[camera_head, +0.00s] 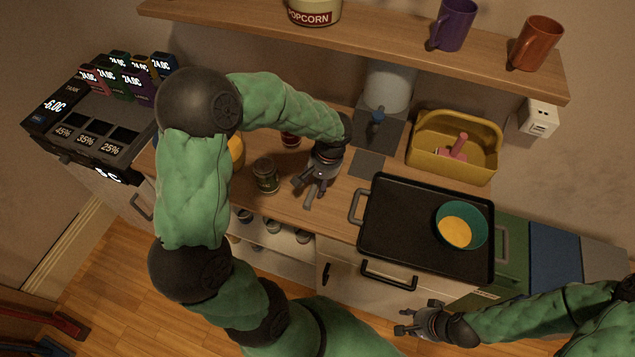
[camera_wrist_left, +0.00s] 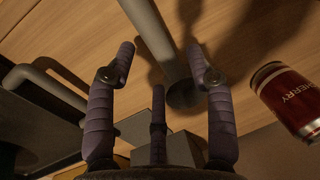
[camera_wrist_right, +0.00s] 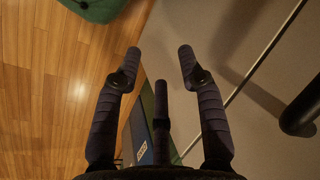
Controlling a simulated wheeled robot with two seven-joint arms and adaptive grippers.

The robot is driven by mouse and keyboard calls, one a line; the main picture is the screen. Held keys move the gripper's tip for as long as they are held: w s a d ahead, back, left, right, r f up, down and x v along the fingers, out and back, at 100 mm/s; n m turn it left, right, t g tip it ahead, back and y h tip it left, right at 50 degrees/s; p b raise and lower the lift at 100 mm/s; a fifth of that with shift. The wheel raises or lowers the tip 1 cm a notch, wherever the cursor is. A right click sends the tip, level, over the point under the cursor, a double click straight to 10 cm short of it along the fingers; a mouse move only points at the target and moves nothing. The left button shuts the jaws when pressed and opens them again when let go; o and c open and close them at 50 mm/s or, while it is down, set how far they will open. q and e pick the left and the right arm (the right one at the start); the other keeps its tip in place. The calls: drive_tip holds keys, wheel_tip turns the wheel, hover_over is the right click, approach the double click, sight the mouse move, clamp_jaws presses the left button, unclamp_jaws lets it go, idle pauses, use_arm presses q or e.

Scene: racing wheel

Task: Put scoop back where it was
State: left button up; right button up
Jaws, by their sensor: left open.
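A pink tool with an upright handle (camera_head: 458,146), which may be the scoop, sits in the yellow bin (camera_head: 425,160) at the back right of the counter. Its lower part is hidden by the bin. My left gripper (camera_head: 315,192) is over the counter, left of the black tray and well apart from the bin. Its fingers (camera_wrist_left: 160,65) are spread in the left wrist view. A grey rod with a round end (camera_wrist_left: 160,45) shows between them, not gripped; I cannot tell what it is. My right gripper (camera_head: 405,322) is in front of the counter, open and empty (camera_wrist_right: 160,65).
A black tray (camera_head: 385,235) holds a teal bowl (camera_head: 480,215) with yellow-orange contents. A dark jar (camera_head: 266,176) and a red cherry can (camera_wrist_left: 295,95) stand near my left gripper. A shelf (camera_head: 380,45) with mugs hangs above the counter. A dispenser (camera_head: 390,88) stands behind.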

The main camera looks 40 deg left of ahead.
use_arm(q)
wheel_tip(320, 180, up, 10)
drive_tip(key=d+p, duration=0.1)
drive_tip(key=shift+w+d+f+p, duration=0.2)
drive_tip(key=shift+d+f+p, duration=0.05)
drive_tip(key=shift+d+p, duration=0.15)
drive_tip(key=shift+f, duration=0.1)
